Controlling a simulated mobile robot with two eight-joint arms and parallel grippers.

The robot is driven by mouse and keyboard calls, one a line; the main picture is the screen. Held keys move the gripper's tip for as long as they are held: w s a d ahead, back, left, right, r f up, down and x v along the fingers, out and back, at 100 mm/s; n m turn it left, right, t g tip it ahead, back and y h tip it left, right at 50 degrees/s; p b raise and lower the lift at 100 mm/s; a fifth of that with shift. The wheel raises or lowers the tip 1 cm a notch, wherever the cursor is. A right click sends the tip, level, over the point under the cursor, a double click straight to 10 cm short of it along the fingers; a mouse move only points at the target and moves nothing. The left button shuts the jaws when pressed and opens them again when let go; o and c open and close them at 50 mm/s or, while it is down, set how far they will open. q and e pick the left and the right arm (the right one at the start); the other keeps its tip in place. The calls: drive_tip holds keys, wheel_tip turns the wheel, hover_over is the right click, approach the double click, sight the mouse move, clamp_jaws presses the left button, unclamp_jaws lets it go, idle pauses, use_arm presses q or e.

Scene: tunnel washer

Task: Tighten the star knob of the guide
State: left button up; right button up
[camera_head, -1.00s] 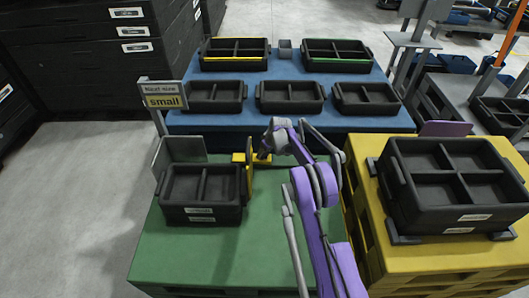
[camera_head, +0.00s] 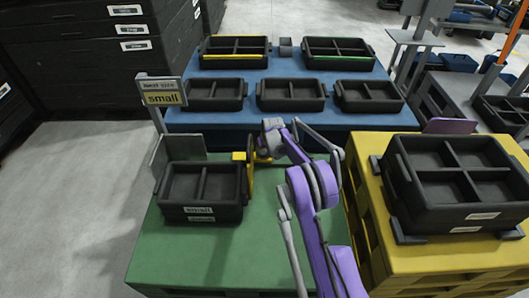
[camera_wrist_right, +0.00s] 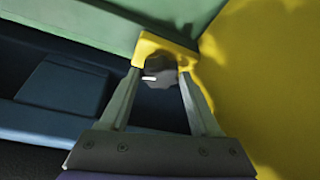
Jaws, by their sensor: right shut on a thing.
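The yellow guide (camera_head: 250,170) stands upright at the right side of the small black bin (camera_head: 188,212) on the green table. It also shows as a large yellow surface in the right wrist view (camera_wrist_right: 265,80). The dark star knob (camera_wrist_right: 158,73) with a white mark sits by a yellow block (camera_wrist_right: 165,43) of the guide. My right gripper (camera_wrist_right: 160,78) has its two fingers on either side of the knob and is shut on it. In the head view my right gripper (camera_head: 263,156) is small beside the guide, and the knob is hard to make out. My left gripper is not in view.
A sign (camera_head: 162,98) reading "small" stands behind the bin, with a grey plate (camera_head: 178,150) below it. A blue table (camera_head: 300,120) with several black trays lies behind. A yellow pallet (camera_head: 375,215) with a large black bin (camera_head: 465,205) stands right. The green table's front (camera_head: 200,262) is clear.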

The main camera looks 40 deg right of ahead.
drive_tip(key=shift+w+a+m+h+b, duration=0.15)
drive_tip(key=shift+m+h+b, duration=0.4)
drive_tip(key=shift+m, duration=0.75)
drive_tip(key=shift+m+g, duration=0.3)
drive_tip(key=o, duration=1.4)
